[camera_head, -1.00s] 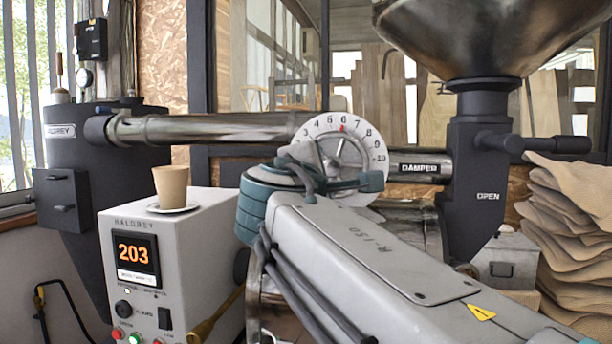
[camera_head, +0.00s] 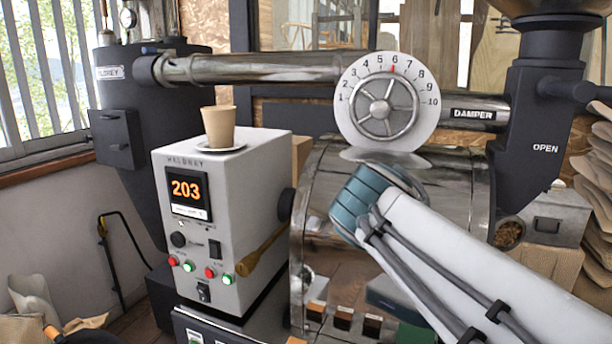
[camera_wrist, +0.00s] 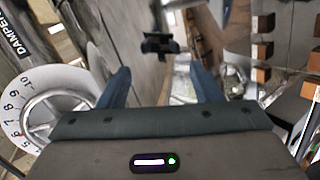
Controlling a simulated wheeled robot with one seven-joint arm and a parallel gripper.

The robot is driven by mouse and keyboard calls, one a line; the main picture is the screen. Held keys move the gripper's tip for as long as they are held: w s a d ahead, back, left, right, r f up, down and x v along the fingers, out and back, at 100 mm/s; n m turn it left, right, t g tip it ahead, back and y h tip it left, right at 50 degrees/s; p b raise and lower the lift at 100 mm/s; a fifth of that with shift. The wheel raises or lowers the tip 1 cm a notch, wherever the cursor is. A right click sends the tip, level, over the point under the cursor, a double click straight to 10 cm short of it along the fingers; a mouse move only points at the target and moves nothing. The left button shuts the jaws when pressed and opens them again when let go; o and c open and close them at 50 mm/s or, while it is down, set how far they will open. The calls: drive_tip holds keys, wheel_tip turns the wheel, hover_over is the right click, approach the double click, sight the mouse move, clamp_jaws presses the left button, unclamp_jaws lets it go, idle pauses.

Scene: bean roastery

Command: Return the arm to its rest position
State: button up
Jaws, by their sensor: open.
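My arm (camera_head: 490,260) comes in from the lower right in the head view, and its teal joint (camera_head: 362,200) is in front of the metal roaster drum, below the damper dial (camera_head: 420,78). The fingers are not clear in that view. In the wrist view my gripper (camera_wrist: 160,85) shows two blue-grey fingers spread apart with nothing between them. The damper dial also shows at the left of the wrist view (camera_wrist: 17,125), beside the left finger. I cannot tell whether the arm touches the drum.
A white control box (camera_head: 260,190) reading 203 carries a paper cup (camera_head: 218,127) on a saucer. A wooden-handled lever (camera_head: 262,262) juts out beside the drum (camera_head: 450,185). A dark hopper column (camera_head: 530,120) stands right. Several small blocks (camera_head: 343,318) sit below.

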drive_tip(key=s+f+m+g+y+p, duration=0.1)
drive_tip(key=s+f+m+g+y, duration=0.2)
drive_tip(key=s+f, duration=0.4)
drive_tip(key=s+f+m+g+y+p, duration=0.1)
drive_tip(key=s+f+m+g+y, duration=0.2)
drive_tip(key=s+f+m, duration=0.4)
wheel_tip(320, 180, down, 6)
drive_tip(key=shift+s+a+f+m+g+p, duration=0.2)
drive_tip(key=shift+s+a+m+g+p, duration=0.15)
drive_tip(key=shift+g, duration=0.55)
drive_tip(key=shift+w, duration=0.1)
